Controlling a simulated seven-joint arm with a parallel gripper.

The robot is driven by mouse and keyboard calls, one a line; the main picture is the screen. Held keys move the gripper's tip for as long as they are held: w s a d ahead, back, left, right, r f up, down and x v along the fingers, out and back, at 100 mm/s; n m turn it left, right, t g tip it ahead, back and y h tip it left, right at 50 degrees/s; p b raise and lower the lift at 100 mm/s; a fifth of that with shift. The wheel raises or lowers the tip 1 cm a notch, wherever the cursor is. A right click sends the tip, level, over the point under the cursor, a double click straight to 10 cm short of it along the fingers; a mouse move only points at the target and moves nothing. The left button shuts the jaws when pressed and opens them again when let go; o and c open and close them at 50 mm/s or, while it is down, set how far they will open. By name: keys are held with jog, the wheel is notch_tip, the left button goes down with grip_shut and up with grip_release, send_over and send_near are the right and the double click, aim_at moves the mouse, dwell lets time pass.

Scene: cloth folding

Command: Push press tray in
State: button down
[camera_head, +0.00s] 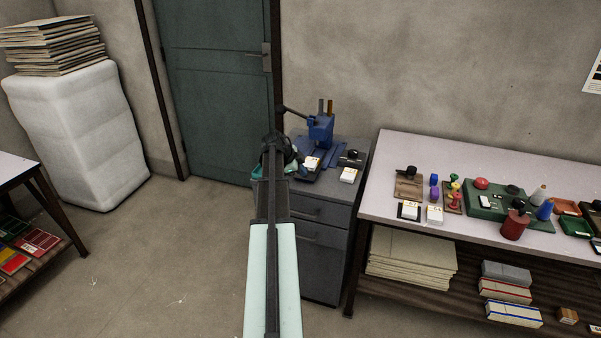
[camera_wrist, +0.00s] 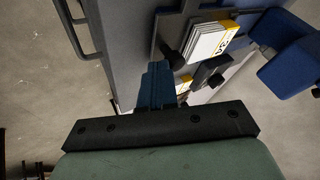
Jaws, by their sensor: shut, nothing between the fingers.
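The blue press (camera_head: 321,130) stands on top of a grey drawer cabinet (camera_head: 318,232), its lever pointing up and left; part of it shows at the right of the wrist view (camera_wrist: 292,62). The dark press tray (camera_wrist: 162,30) holds a stack of white and yellow cards (camera_wrist: 212,41) and has a black knob (camera_wrist: 172,60) on its near side. In the head view the card stack (camera_head: 312,163) shows in front of the press. My gripper (camera_wrist: 158,66) is shut and empty, its blue fingertips near the knob; I cannot tell whether they touch. In the head view my arm hides the fingertips.
Another white card stack (camera_head: 348,175) and a black-handled stamp (camera_head: 352,156) sit at the cabinet's right. A long table (camera_head: 455,160) with stamps and ink stands further right.

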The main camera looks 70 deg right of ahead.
aim_at(313, 161)
jog(key=d, duration=0.9)
jog(key=shift+w+d, duration=0.1)
jog(key=shift+d, duration=0.5)
jog(key=a, duration=0.5)
jog(key=shift+s+r, duration=0.25)
jog(key=shift+s, duration=0.15)
jog(key=v, duration=0.9)
jog(key=shift+w+r, duration=0.2)
jog(key=shift+r, duration=0.05)
